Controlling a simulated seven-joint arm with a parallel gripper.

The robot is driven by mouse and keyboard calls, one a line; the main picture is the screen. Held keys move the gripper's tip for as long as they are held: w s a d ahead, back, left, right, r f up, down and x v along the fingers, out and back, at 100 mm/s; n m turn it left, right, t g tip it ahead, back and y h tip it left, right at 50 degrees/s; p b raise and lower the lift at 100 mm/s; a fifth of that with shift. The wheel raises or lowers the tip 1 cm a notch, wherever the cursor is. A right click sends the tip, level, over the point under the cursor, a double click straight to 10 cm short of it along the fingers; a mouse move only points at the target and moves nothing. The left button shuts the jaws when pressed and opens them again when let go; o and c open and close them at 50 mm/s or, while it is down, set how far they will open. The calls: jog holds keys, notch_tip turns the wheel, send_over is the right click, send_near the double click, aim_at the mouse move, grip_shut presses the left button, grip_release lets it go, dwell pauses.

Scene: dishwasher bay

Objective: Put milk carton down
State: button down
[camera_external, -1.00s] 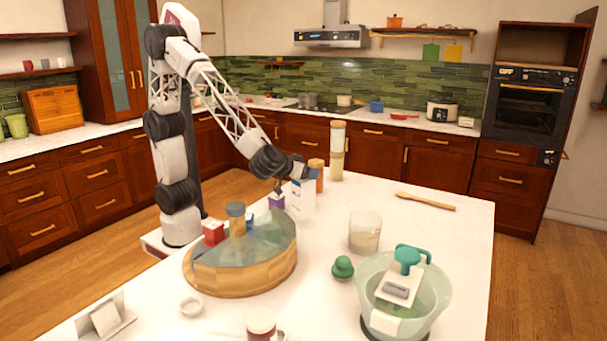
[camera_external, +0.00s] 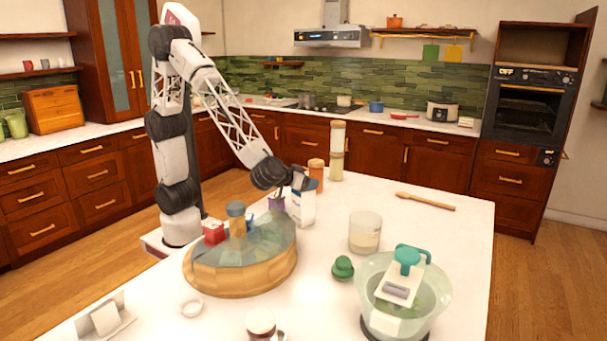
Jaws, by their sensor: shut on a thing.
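The milk carton (camera_external: 302,208) is white with blue marks. It is upright at the far left part of the white island counter, just right of the round wooden turntable (camera_external: 240,275). My gripper (camera_external: 298,184) is at the carton's top and is shut on it; the fingers are small and partly hidden behind the arm's dark wrist. The carton's base is at or very near the counter surface, but I cannot tell whether it touches.
On the turntable stand a red box (camera_external: 214,232) and a jar (camera_external: 236,218). A purple item (camera_external: 276,202) is left of the carton. An orange-lidded jar (camera_external: 316,172) and a tall container (camera_external: 337,150) stand behind. A glass jar (camera_external: 365,233) is to the right, with clear counter between.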

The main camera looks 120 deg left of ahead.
jog(key=shift+c, duration=0.3)
grip_release()
jog(key=shift+r, duration=0.1)
jog(key=shift+d+r, duration=0.1)
jog(key=shift+d, duration=0.05)
jog(key=v, duration=1.1)
jog(key=shift+s+d, duration=0.2)
jog(key=shift+d, duration=0.1)
jog(key=shift+r, duration=0.1)
